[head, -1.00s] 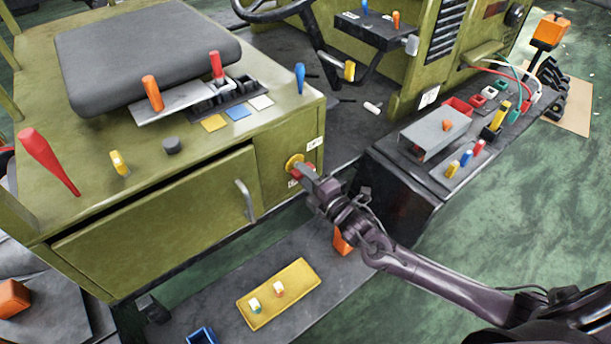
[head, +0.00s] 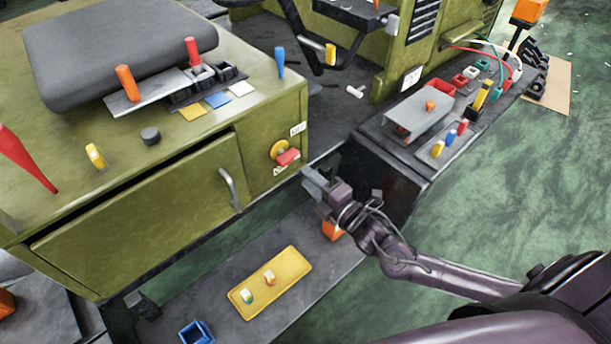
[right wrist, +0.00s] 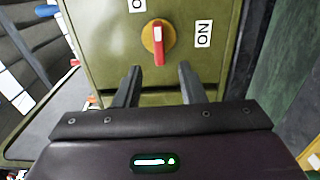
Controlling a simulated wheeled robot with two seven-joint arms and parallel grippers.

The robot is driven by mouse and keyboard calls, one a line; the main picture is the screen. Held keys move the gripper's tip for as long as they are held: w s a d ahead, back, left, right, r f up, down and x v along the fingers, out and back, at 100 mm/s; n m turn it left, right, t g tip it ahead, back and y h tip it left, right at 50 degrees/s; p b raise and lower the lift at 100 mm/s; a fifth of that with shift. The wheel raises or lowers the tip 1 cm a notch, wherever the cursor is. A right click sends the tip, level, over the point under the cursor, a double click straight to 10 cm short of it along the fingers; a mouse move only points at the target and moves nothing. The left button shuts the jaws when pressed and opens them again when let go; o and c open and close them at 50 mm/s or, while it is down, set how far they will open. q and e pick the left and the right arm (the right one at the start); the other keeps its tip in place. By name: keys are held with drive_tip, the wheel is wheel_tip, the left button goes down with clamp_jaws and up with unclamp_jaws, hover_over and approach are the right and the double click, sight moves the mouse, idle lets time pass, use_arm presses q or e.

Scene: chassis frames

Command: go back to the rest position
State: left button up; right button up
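My right gripper (head: 314,183) is just off the front right corner of the green chassis box. In the right wrist view its two fingers (right wrist: 166,82) are spread apart with nothing between them. A red rotary switch handle on a yellow round base (head: 284,153) sits on the box's side panel. It also shows in the right wrist view (right wrist: 158,42), beyond the fingertips and apart from them, with the handle pointing down between labels, one reading ON. My left gripper does not show in either view.
The green box (head: 150,215) has a drawer with a grey handle (head: 230,188). A low dark step carries a yellow tray (head: 270,283), a blue bin (head: 197,333) and an orange block (head: 332,231). A dark side shelf (head: 400,150) holds several small parts. Green floor lies open at right.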

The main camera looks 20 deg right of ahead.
idle(0.4)
drive_tip(key=s+m+g+h, duration=0.6)
drive_tip(key=s+m+g, duration=0.7)
drive_tip(key=s+m, duration=0.65)
wheel_tip(320, 180, down, 32)
drive_tip(key=s+g, duration=0.2)
drive_tip(key=s, duration=0.1)
drive_tip(key=s+d+f+g, duration=0.1)
drive_tip(key=s+d+f, duration=0.2)
drive_tip(key=s+f, duration=1.3)
drive_tip(key=s, duration=0.2)
drive_tip(key=shift+s+f, duration=0.15)
drive_tip(key=shift+s, duration=0.2)
